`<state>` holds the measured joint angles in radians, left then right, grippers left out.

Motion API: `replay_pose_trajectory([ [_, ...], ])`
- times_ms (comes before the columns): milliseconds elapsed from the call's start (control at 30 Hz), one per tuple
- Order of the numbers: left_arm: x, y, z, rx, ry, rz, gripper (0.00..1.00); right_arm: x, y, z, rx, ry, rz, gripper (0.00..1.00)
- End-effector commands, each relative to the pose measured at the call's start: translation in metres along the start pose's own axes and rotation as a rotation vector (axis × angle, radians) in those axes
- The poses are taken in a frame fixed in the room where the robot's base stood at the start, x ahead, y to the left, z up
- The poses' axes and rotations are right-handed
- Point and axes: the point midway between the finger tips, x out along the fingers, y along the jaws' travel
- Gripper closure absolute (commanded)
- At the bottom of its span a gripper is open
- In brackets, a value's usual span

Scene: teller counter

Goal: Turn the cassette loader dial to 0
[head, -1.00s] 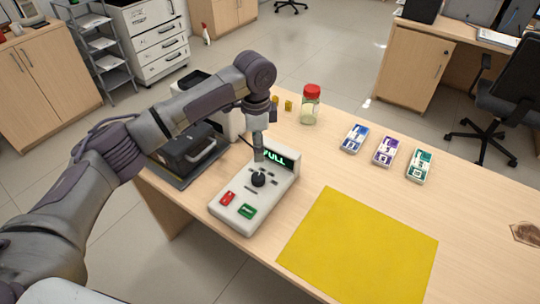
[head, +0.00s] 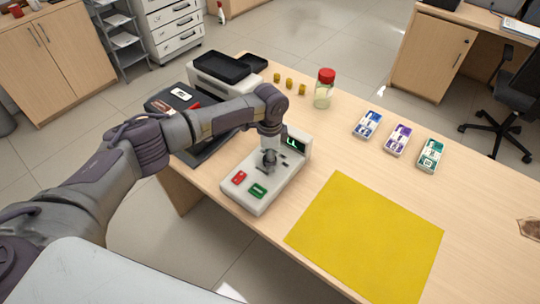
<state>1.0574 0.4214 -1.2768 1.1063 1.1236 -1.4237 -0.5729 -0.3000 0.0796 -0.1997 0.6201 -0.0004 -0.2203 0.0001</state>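The cassette loader (head: 279,176) is a light grey box on the wooden counter, with a red button (head: 239,178), a green button (head: 258,190) and a lit green display (head: 296,142) at its back. The display text is partly hidden by my arm. My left gripper (head: 268,158) points down at the dial in the middle of the panel. The gripper covers most of the dial, so its setting is hidden. I cannot tell whether the fingers are closed on it. My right gripper is not in view.
A yellow mat (head: 365,235) lies right of the loader. Blue (head: 368,125), purple (head: 398,139) and green (head: 431,155) cassettes and a red-lidded jar (head: 324,88) stand behind. A machine with black trays (head: 222,68) and a black case (head: 170,100) are back left.

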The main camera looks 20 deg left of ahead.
Motion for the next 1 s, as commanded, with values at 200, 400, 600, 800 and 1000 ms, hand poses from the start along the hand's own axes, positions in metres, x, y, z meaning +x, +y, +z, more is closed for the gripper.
replay_pose_trajectory([
  [200, 0.002, 0.0, 0.0, 0.0, 0.0, 0.0, 0.32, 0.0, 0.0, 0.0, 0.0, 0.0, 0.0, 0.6],
  [400, 0.001, 0.0, 0.0, 0.0, 0.0, 0.0, 0.54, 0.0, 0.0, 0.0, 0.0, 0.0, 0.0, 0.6],
  [600, 0.001, 0.0, 0.0, 0.0, 0.0, -0.001, 0.87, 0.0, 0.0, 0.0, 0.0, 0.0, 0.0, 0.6],
  [800, 0.0, 0.0, 0.0, -0.009, 0.001, 0.0, 0.92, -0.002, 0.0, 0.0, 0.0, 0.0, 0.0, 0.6],
  [1000, -0.001, 0.001, 0.0, -0.072, 0.001, 0.002, 0.92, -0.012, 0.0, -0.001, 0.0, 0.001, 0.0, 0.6],
])
